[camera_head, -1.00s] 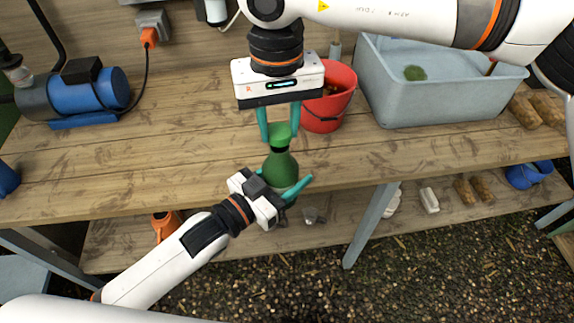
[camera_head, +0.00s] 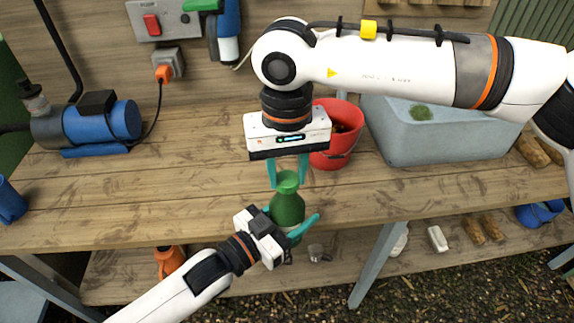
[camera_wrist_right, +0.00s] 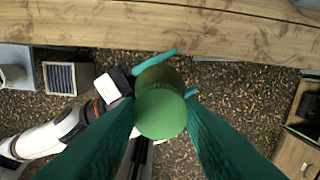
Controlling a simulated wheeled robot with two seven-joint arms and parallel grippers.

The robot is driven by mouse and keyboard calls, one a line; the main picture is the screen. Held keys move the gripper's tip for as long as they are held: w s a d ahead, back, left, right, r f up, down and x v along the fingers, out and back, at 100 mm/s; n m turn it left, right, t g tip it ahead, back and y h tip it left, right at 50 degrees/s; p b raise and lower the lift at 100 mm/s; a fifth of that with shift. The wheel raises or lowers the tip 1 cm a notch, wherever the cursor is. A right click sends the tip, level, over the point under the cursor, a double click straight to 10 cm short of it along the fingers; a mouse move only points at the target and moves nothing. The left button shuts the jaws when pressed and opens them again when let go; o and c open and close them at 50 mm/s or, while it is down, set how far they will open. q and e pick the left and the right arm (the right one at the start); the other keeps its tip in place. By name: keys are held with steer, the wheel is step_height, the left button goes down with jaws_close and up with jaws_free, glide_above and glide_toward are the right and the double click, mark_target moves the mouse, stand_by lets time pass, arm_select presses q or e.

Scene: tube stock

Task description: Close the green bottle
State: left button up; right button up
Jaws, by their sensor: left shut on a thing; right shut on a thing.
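The green bottle (camera_head: 287,210) is upright in front of the workbench edge, off the bench top. My left gripper (camera_head: 293,225) is shut around its body from the lower left. The green cap (camera_head: 288,180) is between the fingertips of my right gripper (camera_head: 288,184), which points down from above and is shut on it. The cap sits directly at the bottle's top, with no dark neck visible between them. In the right wrist view the round cap (camera_wrist_right: 160,114) covers the bottle's mouth, and the bottle's shoulder (camera_wrist_right: 160,76) shows behind it. Whether the cap is screwed down cannot be told.
The wooden workbench (camera_head: 180,200) is mostly clear in the middle. A red bucket (camera_head: 338,150) stands behind my right gripper, beside a grey tub (camera_head: 440,140). A blue pump (camera_head: 105,125) stands at the left. A lower shelf (camera_head: 215,275) runs under the bench.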

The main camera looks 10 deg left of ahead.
steer(key=shift+f, duration=0.6)
stand_by(0.3)
